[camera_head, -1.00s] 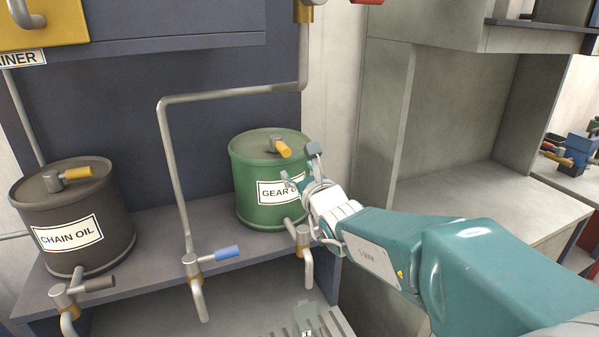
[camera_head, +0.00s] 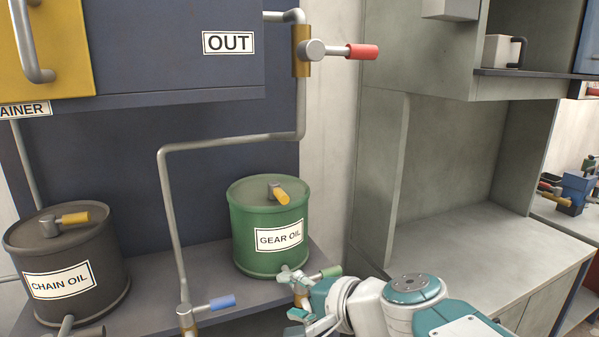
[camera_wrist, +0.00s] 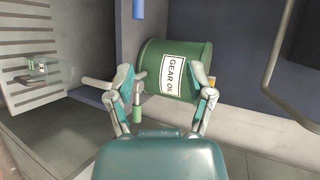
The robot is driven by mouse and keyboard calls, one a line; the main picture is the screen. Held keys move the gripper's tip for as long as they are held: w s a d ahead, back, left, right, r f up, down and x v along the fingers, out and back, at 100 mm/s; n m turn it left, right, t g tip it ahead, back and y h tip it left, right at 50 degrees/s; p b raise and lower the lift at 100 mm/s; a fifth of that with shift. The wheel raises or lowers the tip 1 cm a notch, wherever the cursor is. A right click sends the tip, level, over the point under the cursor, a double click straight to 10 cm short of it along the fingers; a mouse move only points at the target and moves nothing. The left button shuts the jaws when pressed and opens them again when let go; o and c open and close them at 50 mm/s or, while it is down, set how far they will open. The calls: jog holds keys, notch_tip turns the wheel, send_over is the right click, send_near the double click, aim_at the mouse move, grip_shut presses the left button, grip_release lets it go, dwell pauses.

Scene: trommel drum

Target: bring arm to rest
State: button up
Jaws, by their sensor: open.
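My gripper (camera_head: 297,294) is low in the head view, in front of the green gear oil drum (camera_head: 258,252). In the wrist view my gripper (camera_wrist: 165,92) has its two fingers spread apart, with nothing held between them. The gear oil drum (camera_wrist: 160,50) stands beyond the fingers there. A tap with a green handle (camera_head: 331,271) is close beside the fingers in the head view. The green handle also shows near the left finger in the wrist view (camera_wrist: 137,114); I cannot tell whether they touch.
A dark chain oil drum (camera_head: 100,262) stands at the left. A blue-handled tap (camera_head: 222,303) is on the pipe. A red-handled valve (camera_head: 362,51) is above, by the OUT sign (camera_head: 229,42). The grey counter (camera_head: 440,240) at the right is bare.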

jog(key=s+d+f+n+g+h, duration=0.1)
jog(key=s+d+f+n+h, duration=0.3)
jog(key=d, duration=0.4)
jog(key=s+d+f+n+g+h, duration=0.1)
jog(key=s+d+f+n+h, duration=0.3)
jog(key=s+d, duration=0.4)
jog(key=shift+s+d+f+n+g+h, duration=0.3)
jog(key=shift+f+h, duration=0.25)
jog(key=shift+h, duration=0.65)
